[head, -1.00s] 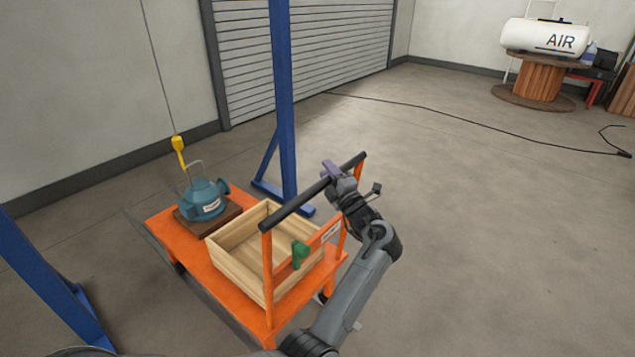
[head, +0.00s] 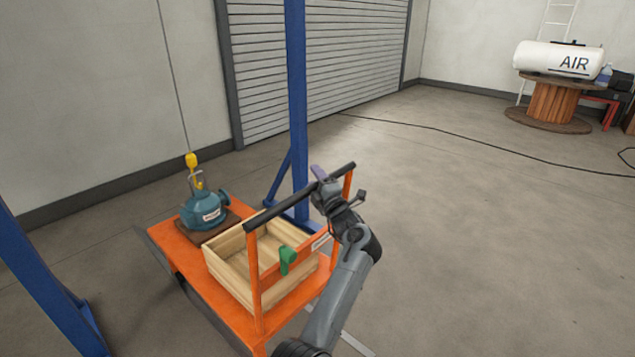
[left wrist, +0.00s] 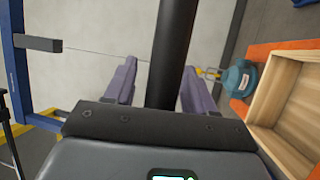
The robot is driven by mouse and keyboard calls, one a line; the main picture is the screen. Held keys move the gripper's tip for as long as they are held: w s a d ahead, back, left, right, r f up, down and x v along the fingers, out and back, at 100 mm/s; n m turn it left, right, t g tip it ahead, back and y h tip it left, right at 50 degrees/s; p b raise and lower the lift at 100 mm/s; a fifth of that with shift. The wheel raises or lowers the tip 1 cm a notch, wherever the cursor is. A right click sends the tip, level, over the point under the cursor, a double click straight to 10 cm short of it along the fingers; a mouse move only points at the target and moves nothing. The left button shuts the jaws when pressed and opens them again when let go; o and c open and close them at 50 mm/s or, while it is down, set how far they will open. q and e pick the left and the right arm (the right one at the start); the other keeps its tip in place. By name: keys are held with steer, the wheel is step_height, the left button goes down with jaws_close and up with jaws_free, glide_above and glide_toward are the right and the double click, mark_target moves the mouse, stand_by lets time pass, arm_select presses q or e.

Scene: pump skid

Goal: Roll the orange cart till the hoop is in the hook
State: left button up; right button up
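The orange cart (head: 186,257) stands on the floor, carrying a teal pump (head: 204,211) with a thin metal hoop (head: 197,180) on top. A yellow hook (head: 191,160) hangs on a cable at the hoop, overlapping it in the head view; I cannot tell whether the hoop is inside it. In the left wrist view the hook (left wrist: 208,72) also shows close by the pump (left wrist: 241,78). My left gripper (head: 319,178) is at the cart's black push bar (head: 270,213). Its fingers (left wrist: 158,88) straddle the bar (left wrist: 173,50), with a gap on one side. My right gripper is out of view.
A wooden crate (head: 229,268) and a green part (head: 288,260) are at the handle end of the cart. Blue posts (head: 297,90) (head: 45,285) stand on both sides. The floor to the right is open, with a black cable (head: 480,140) across it.

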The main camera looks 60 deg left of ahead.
arm_select(q)
steer(key=shift+d+f, duration=0.1)
steer(key=shift+d, duration=0.35)
steer(key=p+v, duration=0.2)
steer(key=v, duration=0.8)
steer(key=shift+a, duration=0.15)
steer(key=shift+p, duration=0.35)
